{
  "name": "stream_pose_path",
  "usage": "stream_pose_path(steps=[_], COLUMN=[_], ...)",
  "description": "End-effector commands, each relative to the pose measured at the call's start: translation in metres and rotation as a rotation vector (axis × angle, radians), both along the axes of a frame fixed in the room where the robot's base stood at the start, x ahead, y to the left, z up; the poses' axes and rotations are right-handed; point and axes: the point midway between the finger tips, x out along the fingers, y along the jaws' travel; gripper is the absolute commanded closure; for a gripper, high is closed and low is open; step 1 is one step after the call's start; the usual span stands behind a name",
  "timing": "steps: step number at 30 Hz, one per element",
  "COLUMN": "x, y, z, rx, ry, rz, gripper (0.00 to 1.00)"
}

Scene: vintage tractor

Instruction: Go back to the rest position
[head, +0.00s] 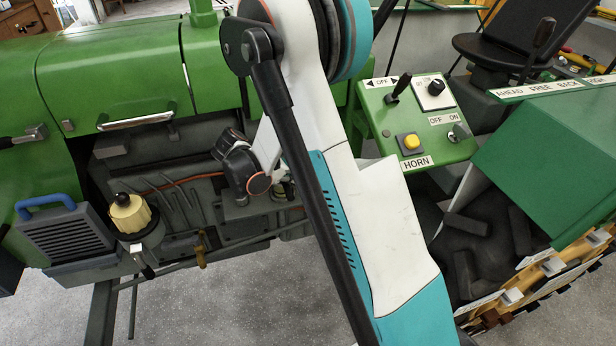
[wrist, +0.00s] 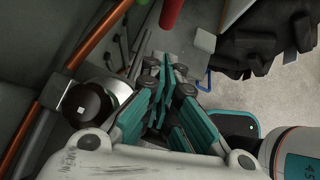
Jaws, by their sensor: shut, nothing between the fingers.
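My gripper (wrist: 166,72) shows in the wrist view with its teal finger pads drawn together. Nothing is visible between them. In the head view my white and teal arm crosses the middle of the picture in front of the green tractor (head: 105,65). My arm's end is near the tractor's open engine side there, and my fingers cannot be made out.
A horn panel (head: 437,150) with switches stands right of my arm. A filter with a cream top (head: 130,212) and a grey box with a blue handle (head: 65,240) sit lower left. The wrist view shows an orange-brown pipe (wrist: 80,60) and dark tyre lugs (wrist: 262,48).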

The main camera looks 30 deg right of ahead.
Motion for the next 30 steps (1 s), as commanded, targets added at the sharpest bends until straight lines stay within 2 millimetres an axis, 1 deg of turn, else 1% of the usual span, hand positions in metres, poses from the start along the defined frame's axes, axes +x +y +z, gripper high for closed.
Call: stream_pose_path(steps=[1, 3, 9, 12, 16, 23, 26, 30], x=[0.001, 0.002, 0.005, 0.006, 0.006, 0.006, 0.003, -0.009], y=[0.010, 0.022, 0.050, 0.058, 0.065, 0.066, 0.067, 0.071], z=[0.015, 0.025, 0.047, 0.054, 0.058, 0.061, 0.070, 0.094], rx=[0.000, 0.000, 0.000, 0.000, 0.000, 0.004, 0.023, 0.084], ry=[0.000, 0.001, 0.000, 0.000, 0.001, -0.007, -0.043, -0.151], rz=[0.003, 0.004, 0.003, 0.001, 0.001, -0.002, -0.017, -0.067], gripper=[1.00, 1.00, 1.00, 1.00, 1.00, 1.00, 1.00, 1.00])
